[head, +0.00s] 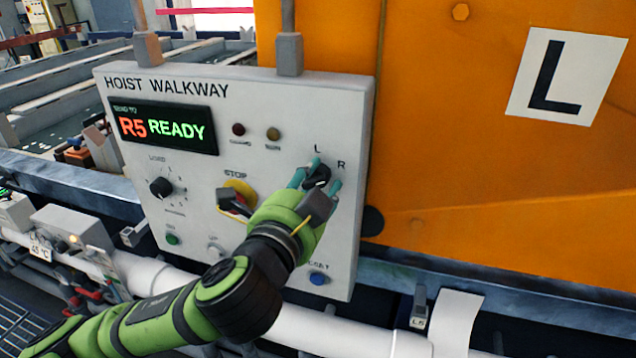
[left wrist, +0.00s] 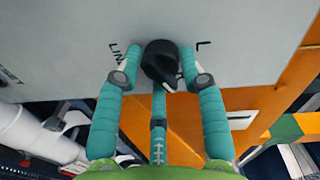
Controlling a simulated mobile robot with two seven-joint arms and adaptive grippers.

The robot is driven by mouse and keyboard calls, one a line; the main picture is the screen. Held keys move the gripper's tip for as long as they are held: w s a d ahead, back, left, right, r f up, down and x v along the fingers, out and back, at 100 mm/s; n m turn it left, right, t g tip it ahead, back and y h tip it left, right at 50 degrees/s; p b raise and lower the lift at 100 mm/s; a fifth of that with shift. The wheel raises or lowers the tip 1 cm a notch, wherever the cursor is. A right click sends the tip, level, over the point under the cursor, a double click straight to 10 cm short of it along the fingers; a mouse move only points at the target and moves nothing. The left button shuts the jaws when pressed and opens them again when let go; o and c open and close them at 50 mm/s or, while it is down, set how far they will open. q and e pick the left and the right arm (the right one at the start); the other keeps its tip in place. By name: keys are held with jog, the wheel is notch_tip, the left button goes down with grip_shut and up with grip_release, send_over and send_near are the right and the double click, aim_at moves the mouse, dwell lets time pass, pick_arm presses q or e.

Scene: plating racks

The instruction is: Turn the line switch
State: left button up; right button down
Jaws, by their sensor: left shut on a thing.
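The line switch (head: 320,174) is a black rotary knob on the right of the pale grey control panel (head: 255,103), with the letters L and R above it. In the left wrist view the black knob (left wrist: 158,62) stands between my teal fingers, beside part of the word LINE and an L. My left gripper (head: 316,178) is shut on the knob; its fingers partly hide it. I cannot tell exactly which letter the knob points at. My right gripper is not in view.
An orange wall (head: 450,130) with an L sign (head: 566,76) stands on the right. White pipes run below.

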aim_at(316, 110)
pick_arm(q)
jog(key=shift+w+a+r, duration=0.15)
jog(key=shift+a+r, duration=0.05)
jog(key=shift+r, duration=0.2)
jog(key=o, duration=1)
jog(key=shift+a+f, duration=0.2)
jog(key=shift+a, duration=0.05)
notch_tip(316, 110, up, 10)
jog(key=shift+r, duration=0.1)
jog(key=shift+w, duration=0.1)
